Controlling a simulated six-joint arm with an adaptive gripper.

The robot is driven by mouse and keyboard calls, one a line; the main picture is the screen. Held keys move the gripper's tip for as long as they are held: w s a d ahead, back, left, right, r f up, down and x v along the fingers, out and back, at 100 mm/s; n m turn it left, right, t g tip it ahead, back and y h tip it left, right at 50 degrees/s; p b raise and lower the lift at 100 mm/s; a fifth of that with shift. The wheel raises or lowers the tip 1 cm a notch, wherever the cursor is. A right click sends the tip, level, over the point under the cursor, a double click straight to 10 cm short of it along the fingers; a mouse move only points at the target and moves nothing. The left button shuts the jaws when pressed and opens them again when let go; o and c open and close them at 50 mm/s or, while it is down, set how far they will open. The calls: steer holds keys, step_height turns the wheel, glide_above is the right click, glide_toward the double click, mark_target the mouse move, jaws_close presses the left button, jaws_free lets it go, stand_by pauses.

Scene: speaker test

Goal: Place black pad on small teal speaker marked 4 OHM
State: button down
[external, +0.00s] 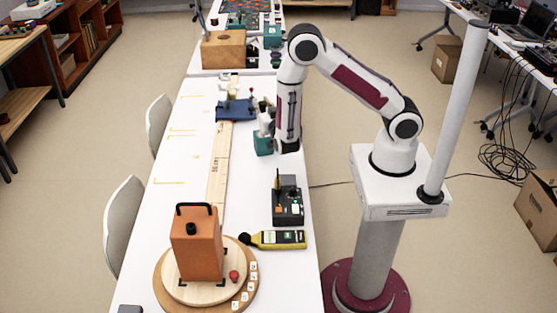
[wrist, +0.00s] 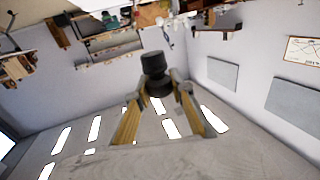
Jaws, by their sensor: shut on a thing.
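In the wrist view my gripper (wrist: 157,92) has its two yellowish fingers closed on a black rounded piece (wrist: 155,64), which looks like the black pad. In the external view the gripper (external: 266,121) is at the right side of the white table, partly hidden by my arm, and the black piece cannot be made out there. A small teal block (external: 262,144) stands just below the gripper in that picture; it may be the teal speaker, but no marking is readable. Whether the pad touches it cannot be told.
A blue stand (external: 236,110) and a long wooden ruler (external: 218,165) are left of the gripper. A dark box with controls (external: 288,207) and a yellow meter (external: 278,240) lie nearer. An orange box (external: 197,245) stands on a round wooden turntable (external: 174,291). The table's left strip is clear.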

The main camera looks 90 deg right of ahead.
steer(key=shift+f, duration=2.05)
steer(key=shift+f, duration=2.1)
steer(key=shift+f, duration=0.15)
steer(key=c, duration=1.8)
jaws_free()
steer(key=shift+o, duration=0.2)
steer(key=v, duration=0.7)
steer(key=shift+a, duration=0.25)
steer(key=shift+s, duration=0.1)
